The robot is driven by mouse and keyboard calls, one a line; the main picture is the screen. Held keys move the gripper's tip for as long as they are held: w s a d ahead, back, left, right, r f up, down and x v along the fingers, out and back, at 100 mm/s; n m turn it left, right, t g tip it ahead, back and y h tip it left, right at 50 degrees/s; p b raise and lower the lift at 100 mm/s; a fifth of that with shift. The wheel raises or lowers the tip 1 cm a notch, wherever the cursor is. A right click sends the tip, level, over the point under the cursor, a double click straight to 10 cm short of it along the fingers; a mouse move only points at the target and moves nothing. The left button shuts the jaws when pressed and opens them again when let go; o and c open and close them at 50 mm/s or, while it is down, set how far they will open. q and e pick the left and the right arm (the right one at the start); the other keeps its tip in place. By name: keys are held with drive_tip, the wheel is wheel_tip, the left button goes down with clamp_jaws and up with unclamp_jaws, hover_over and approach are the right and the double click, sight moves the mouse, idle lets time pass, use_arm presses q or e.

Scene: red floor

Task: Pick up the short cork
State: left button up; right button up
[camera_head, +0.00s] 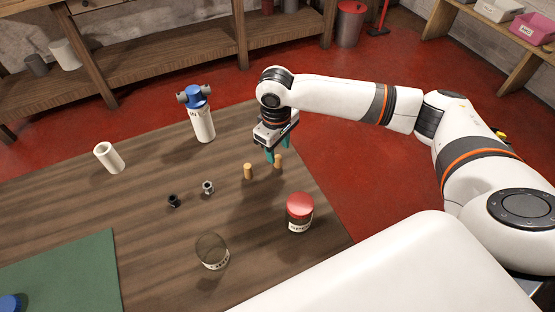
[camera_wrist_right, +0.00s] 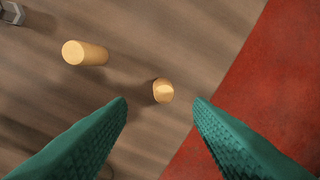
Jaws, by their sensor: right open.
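The short cork (camera_head: 278,161) stands on the wooden table (camera_head: 140,215) near its right edge. In the right wrist view it (camera_wrist_right: 163,91) lies between and just beyond the two green fingertips, seen nearly end-on. A longer cork (camera_head: 248,171) stands to its left; it shows at upper left in the right wrist view (camera_wrist_right: 88,54). My right gripper (camera_head: 278,151) is open and empty, pointing down at the short cork. In the right wrist view its fingers (camera_wrist_right: 160,101) are spread wide, with no visible contact. My left gripper is not in view.
A red-lidded jar (camera_head: 299,212) and a clear glass jar (camera_head: 212,252) stand nearer. A metal fitting (camera_head: 208,187) and a black piece (camera_head: 173,201) are left. A blue-topped white canister (camera_head: 203,122) and a white tube (camera_head: 109,158) stand farther back. A green mat (camera_head: 65,270) lies front left.

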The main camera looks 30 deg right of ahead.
sight(277, 157)
drive_tip(key=f, duration=0.5)
drive_tip(key=shift+w+d, duration=0.1)
drive_tip(key=shift+w, duration=0.25)
drive_tip(key=shift+f, duration=0.25)
drive_tip(key=shift+c, duration=0.2)
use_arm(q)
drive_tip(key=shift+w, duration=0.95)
use_arm(e)
clamp_jaws()
